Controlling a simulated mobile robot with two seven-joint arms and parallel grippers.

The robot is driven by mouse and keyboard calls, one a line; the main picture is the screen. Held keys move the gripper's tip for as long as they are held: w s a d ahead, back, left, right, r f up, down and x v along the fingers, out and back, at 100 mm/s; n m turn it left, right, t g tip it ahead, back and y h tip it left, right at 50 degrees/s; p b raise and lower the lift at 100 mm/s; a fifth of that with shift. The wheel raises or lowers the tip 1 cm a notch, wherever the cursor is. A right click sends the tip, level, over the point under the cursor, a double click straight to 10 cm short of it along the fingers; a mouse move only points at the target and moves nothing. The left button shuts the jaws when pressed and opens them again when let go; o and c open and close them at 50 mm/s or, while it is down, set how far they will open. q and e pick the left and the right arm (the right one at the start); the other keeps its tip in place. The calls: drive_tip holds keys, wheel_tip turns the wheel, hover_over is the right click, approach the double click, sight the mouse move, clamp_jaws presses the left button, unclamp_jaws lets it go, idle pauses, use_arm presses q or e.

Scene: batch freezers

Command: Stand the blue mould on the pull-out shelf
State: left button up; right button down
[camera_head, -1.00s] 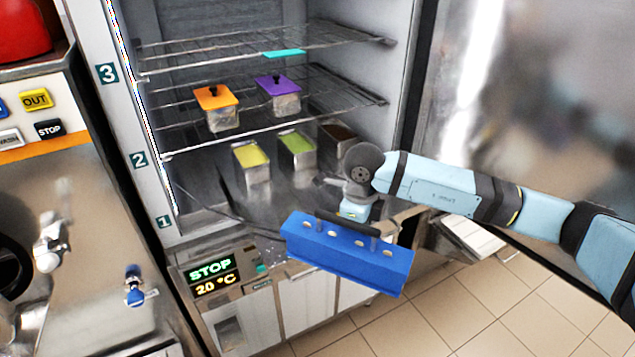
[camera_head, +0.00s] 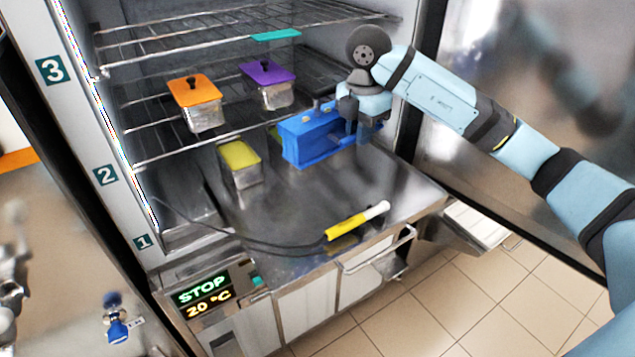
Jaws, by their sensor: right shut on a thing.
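My left gripper is out of view.
A yellow-lidded tub (camera_head: 240,163) stands left of the mould; a green lid shows partly behind it. Orange-lidded (camera_head: 195,103) and purple-lidded (camera_head: 268,84) tubs stand on the wire rack above. A yellow probe (camera_head: 350,228) with black cable lies near the front. The surface between is clear.

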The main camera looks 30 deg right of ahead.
drive_tip(key=shift+w+d+r+m, duration=0.2)
drive_tip(key=shift+w+r+m, duration=0.15)
drive_tip(key=shift+m, duration=0.35)
drive_tip(key=shift+f, duration=0.4)
drive_tip(key=shift+f+p, duration=0.55)
drive_tip(key=shift+f, duration=8.95)
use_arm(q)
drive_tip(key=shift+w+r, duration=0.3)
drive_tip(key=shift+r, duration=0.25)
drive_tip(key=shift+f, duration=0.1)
use_arm(e)
drive_tip(key=c, duration=1.4)
unclamp_jaws()
drive_tip(key=shift+s+f, duration=0.1)
